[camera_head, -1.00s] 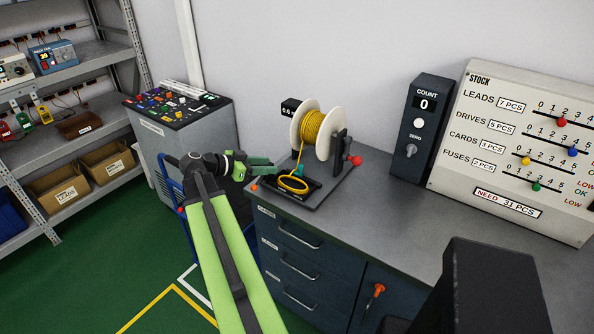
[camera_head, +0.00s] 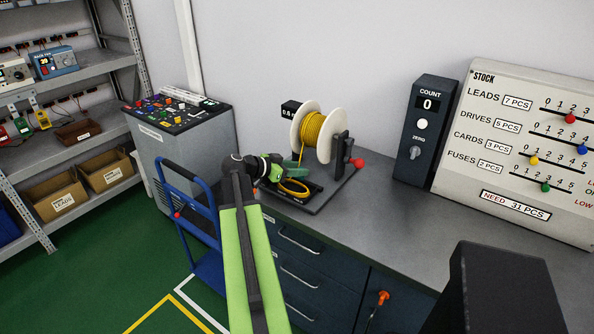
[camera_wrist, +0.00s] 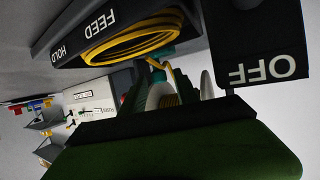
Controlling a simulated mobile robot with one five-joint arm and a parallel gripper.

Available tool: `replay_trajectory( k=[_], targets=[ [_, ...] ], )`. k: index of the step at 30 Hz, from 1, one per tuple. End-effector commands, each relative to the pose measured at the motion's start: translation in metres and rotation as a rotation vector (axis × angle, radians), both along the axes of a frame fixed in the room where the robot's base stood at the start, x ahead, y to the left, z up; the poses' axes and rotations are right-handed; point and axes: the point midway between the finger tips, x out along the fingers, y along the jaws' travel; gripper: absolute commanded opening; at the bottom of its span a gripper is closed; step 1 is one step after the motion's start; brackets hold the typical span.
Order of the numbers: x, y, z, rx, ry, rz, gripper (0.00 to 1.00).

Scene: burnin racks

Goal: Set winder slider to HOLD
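The winder (camera_head: 312,196) stands on the bench with a white spool (camera_head: 340,133) of yellow cable and a yellow cable coil (camera_head: 291,188) low at its front. In the wrist view, the labels FEED (camera_wrist: 97,20) and HOLD (camera_wrist: 62,54) run along its dark base edge. A small teal part (camera_wrist: 158,54) shows by the coil; I cannot tell if it is the slider. My gripper (camera_head: 292,165) is at the winder's left side, close to the coil. In the wrist view its dark green fingers partly cover the spool. Whether they are open or touching anything is unclear.
A black box reading OFF (camera_wrist: 265,70) is close to my gripper in the wrist view. A counter box (camera_head: 425,131) and a stock panel (camera_head: 504,165) stand to the right. A blue trolley (camera_head: 188,172) is left of the bench.

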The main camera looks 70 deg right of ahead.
Motion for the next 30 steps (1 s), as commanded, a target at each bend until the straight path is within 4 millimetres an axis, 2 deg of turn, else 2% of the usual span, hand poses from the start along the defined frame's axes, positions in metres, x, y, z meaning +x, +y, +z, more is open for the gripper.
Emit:
replay_trajectory(
  k=[1,8,30],
  targets=[
    [0.0001,0.0001,0.0,0.0,0.0,0.0,0.29],
    [0.0,0.0,0.0,0.0,0.0,0.0,0.0],
    [-0.0002,-0.0003,-0.0001,0.0,0.0,0.0,0.0]
  ],
)
